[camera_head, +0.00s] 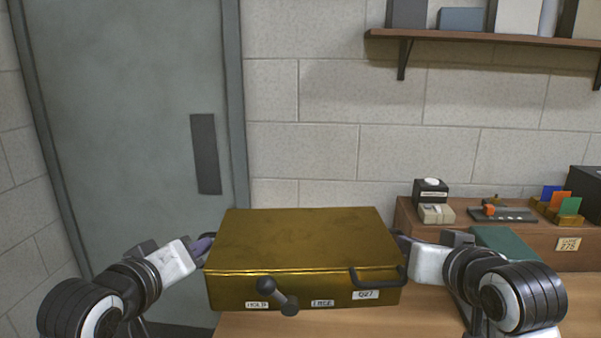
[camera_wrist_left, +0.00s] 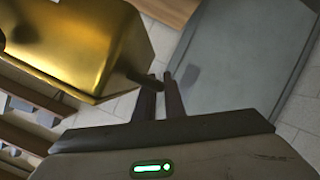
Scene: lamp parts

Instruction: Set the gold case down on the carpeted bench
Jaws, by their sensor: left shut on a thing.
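The gold case (camera_head: 305,238) is a closed box between my two arms in the head view, its top and labelled front showing. Its front carries a dark lever and a dark loop handle. My left gripper (camera_head: 203,246) is at the case's left side. In the left wrist view, it (camera_wrist_left: 162,88) is shut on a dark bar that sticks out of the gold case (camera_wrist_left: 85,45). My right gripper (camera_head: 402,243) is at the case's right side; its fingertips are mostly hidden. I see no carpeted surface in either view.
A wooden surface (camera_head: 420,325) lies below and right of the case. A wooden unit (camera_head: 490,232) at the right bears small boxes, coloured cards and a green item. A shelf (camera_head: 490,39) hangs above. A grey door (camera_head: 130,130) stands behind at the left.

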